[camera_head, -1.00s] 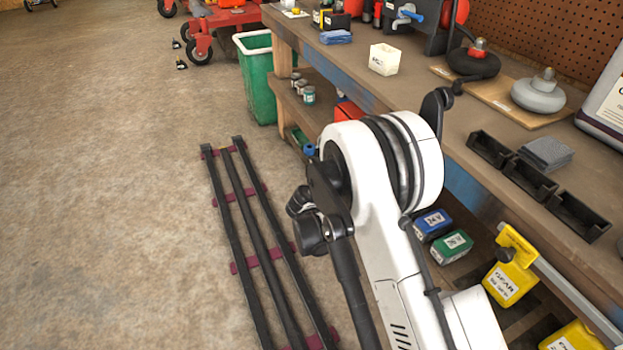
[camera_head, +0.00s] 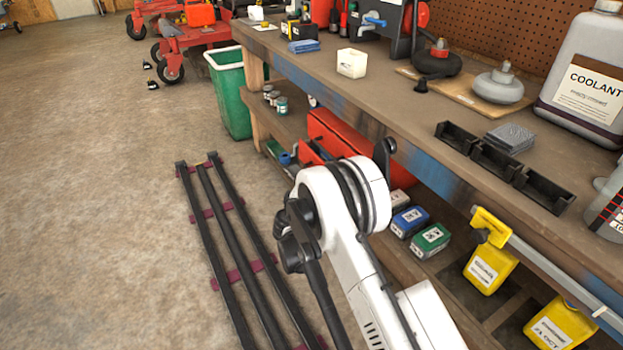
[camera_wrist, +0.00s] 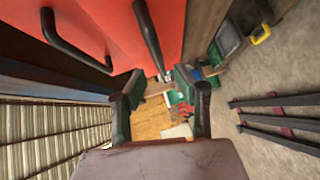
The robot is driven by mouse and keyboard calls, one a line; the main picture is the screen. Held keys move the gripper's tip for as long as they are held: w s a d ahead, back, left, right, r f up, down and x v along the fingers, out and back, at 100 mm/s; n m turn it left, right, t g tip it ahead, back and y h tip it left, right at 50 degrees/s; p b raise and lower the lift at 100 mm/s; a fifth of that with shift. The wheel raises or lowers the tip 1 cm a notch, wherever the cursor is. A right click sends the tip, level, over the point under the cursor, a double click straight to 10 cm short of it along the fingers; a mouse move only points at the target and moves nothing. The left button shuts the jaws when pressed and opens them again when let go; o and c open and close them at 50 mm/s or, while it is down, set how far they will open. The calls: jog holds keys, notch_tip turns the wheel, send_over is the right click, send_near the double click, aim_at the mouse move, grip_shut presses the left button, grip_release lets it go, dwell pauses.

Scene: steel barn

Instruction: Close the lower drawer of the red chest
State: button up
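The red chest (camera_head: 345,140) stands on the shelf under the workbench, partly hidden behind my arm in the head view. In the wrist view its red front (camera_wrist: 110,25) fills the upper left, with one black bar handle (camera_wrist: 75,47) at the left and another (camera_wrist: 149,38) nearer the middle. I cannot tell clearly how far the lower drawer is out. My gripper (camera_wrist: 160,90) has its two dark fingers apart with nothing between them, close to the red front and just below the second handle in the picture. In the head view the gripper is hidden by the arm.
A green bin (camera_head: 230,95) stands at the bench's far end. Dark rails (camera_head: 225,240) lie on the floor left of my arm. Blue (camera_head: 409,221) and green (camera_head: 430,240) boxes and yellow jugs (camera_head: 490,268) are under the bench.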

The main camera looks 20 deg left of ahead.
jog(key=shift+w+a+f+b, duration=0.2)
jog(key=shift+w+b, duration=0.1)
jog(key=shift+w, duration=1.05)
jog(key=shift+w+a+f+b, duration=0.15)
jog(key=shift+w+b, duration=0.15)
jog(key=shift+w, duration=1)
jog(key=shift+d, duration=0.1)
grip_shut()
